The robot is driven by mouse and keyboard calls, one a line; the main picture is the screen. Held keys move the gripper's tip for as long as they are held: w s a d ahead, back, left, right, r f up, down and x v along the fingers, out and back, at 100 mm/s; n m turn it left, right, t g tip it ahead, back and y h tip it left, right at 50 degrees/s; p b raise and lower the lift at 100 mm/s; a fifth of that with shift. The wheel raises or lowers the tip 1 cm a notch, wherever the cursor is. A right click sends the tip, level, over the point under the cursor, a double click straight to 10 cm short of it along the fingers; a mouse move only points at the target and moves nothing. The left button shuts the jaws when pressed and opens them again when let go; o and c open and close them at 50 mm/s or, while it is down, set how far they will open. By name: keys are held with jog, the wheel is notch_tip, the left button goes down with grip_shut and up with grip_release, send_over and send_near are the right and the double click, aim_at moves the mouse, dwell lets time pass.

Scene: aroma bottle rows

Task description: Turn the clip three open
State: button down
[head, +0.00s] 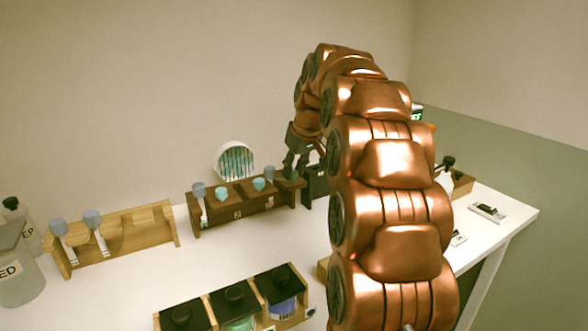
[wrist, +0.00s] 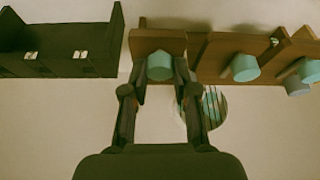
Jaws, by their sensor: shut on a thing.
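A dark brown wooden rack (head: 220,222) stands at the back of the white table, with small labels on its front. Teal knobs sit along its top, one of them (head: 259,184) near the middle. My gripper (head: 290,165) is at the rack's right end. In the wrist view my gripper (wrist: 160,82) has its fingers on both sides of the teal knob (wrist: 160,66) at that end and is shut on it. The number of this clip cannot be read. Two more knobs (wrist: 245,68) show to the right in the wrist view, apart from my fingers.
A black holder (wrist: 60,55) stands close beside the rack's end. A round white dish with teal stripes (head: 235,161) is behind the rack. A light wooden rack (head: 120,236) stands left, and a box with dark-lidded jars (head: 232,305) in front. Bare table lies between.

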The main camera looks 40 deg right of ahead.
jog(key=m+h, duration=0.1)
jog(key=m, duration=0.1)
jog(key=m+h, duration=0.1)
jog(key=m, duration=0.2)
jog(key=shift+a+m+g, duration=0.15)
jog(key=shift+m+g, duration=0.15)
jog(key=shift+g, duration=0.1)
jog(key=shift+w+m+g+h+p, duration=0.1)
jog(key=shift+m+g+h+p, duration=0.45)
jog(key=shift+m, duration=1.65)
jog(key=c, duration=0.9)
grip_release()
jog(key=shift+h, duration=0.25)
